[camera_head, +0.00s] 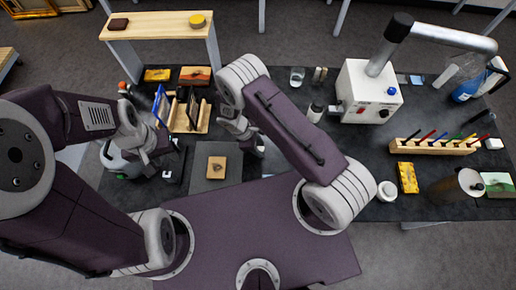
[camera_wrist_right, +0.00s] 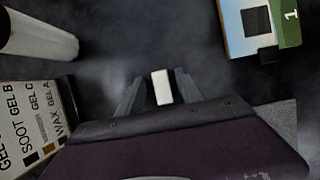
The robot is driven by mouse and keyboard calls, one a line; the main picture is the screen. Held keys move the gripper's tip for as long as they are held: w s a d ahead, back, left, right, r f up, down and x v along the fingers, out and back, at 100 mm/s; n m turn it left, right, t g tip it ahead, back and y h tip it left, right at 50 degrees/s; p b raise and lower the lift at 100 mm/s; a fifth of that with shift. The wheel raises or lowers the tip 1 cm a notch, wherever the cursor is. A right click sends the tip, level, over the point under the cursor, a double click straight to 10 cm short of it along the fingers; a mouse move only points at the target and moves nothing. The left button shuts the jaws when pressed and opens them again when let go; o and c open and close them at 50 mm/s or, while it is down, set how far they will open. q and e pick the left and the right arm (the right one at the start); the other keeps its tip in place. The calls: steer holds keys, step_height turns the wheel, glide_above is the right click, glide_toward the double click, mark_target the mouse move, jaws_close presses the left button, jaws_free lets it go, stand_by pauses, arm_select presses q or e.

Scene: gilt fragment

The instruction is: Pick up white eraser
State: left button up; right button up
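A small white block that looks like the white eraser (camera_wrist_right: 162,87) shows in the right wrist view. It appears between the two fingers of my right gripper (camera_wrist_right: 158,92), which are spread with dark gaps on both sides of it. I cannot tell whether it lies on the tabletop below the fingertips. In the head view my right gripper (camera_head: 250,144) is low over the table, right of the grey mat, and hides what is beneath it. Another small white block (camera_head: 493,143) lies at the far right. My left gripper (camera_head: 158,160) is at the table's left side; its fingers are unclear.
A wooden rack (camera_head: 190,118) stands between my arms. A tan square piece (camera_head: 216,167) lies on the grey mat (camera_head: 205,184). A white instrument box (camera_head: 366,95) and pen rack (camera_head: 435,147) stand to the right. A labelled panel (camera_wrist_right: 35,120) and green-blue card (camera_wrist_right: 262,28) flank my right gripper.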

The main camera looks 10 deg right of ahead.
mark_target(264, 149)
steer(key=shift+s, duration=0.1)
jaws_close()
steer(key=shift+r, duration=0.55)
step_height(264, 149, up, 3)
steer(key=shift+a+r+b, duration=0.1)
steer(key=shift+b, duration=0.75)
steer(key=s+d+r+b, duration=0.2)
steer(key=s+d+r, duration=0.5)
steer(key=s+d, duration=0.1)
steer(key=shift+s+b, duration=0.3)
